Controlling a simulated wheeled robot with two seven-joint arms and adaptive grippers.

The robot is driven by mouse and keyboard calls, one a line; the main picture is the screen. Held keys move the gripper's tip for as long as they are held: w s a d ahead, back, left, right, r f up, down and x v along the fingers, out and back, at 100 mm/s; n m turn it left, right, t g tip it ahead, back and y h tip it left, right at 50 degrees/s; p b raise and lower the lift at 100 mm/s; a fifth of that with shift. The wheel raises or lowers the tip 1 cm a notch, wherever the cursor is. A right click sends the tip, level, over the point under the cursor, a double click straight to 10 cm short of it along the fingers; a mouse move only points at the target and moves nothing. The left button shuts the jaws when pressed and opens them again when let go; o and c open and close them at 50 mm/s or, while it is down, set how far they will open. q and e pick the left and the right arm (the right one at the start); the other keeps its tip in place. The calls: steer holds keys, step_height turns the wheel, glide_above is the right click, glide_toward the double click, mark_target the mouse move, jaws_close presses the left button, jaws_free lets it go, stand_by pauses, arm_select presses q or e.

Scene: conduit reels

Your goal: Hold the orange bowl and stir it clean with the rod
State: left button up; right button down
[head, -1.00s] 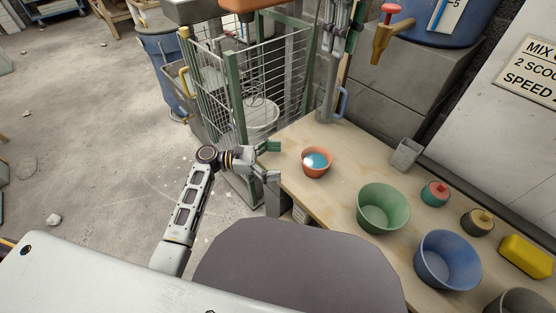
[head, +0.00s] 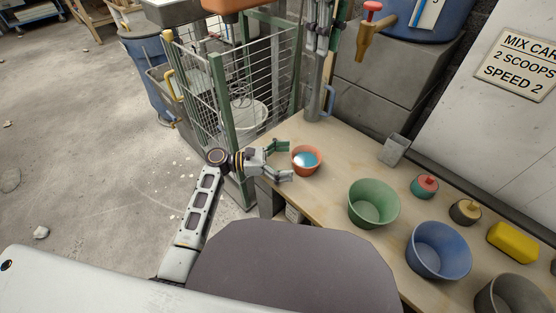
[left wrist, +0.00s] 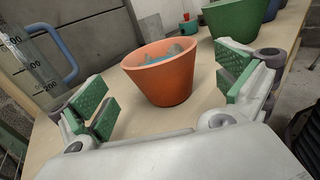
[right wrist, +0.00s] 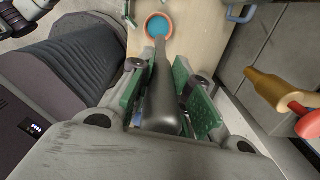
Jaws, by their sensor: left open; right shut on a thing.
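The small orange bowl (head: 306,163) stands upright on the bench near its left edge, with blue material inside; it also shows in the left wrist view (left wrist: 163,82) and right wrist view (right wrist: 157,27). My left gripper (head: 284,161) is open, its green-padded fingers pointing at the bowl. In the left wrist view the bowl lies between and slightly beyond the fingertips, untouched. My right gripper (head: 320,40) is high above the back of the bench, shut on the grey rod (right wrist: 165,95). The rod points downward, apart from the bowl; its lower end is hard to make out.
A green bowl (head: 373,203) and a blue bowl (head: 438,250) stand right of the orange bowl. A jug with a blue handle (head: 329,100) stands at the back left. A yellow block (head: 513,242) lies at right. A wire cage (head: 250,95) borders the bench's left.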

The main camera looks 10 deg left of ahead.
mark_target(317, 159)
arm_select(q)
steer(key=shift+x, duration=2.8)
steer(key=c, duration=1)
arm_select(e)
steer(key=f, duration=0.9)
steer(key=shift+s+d, duration=0.25)
steer(key=shift+d, duration=0.1)
steer(key=shift+w+a, duration=0.15)
steer(key=shift+a, duration=0.15)
steer(key=shift+w, duration=0.15)
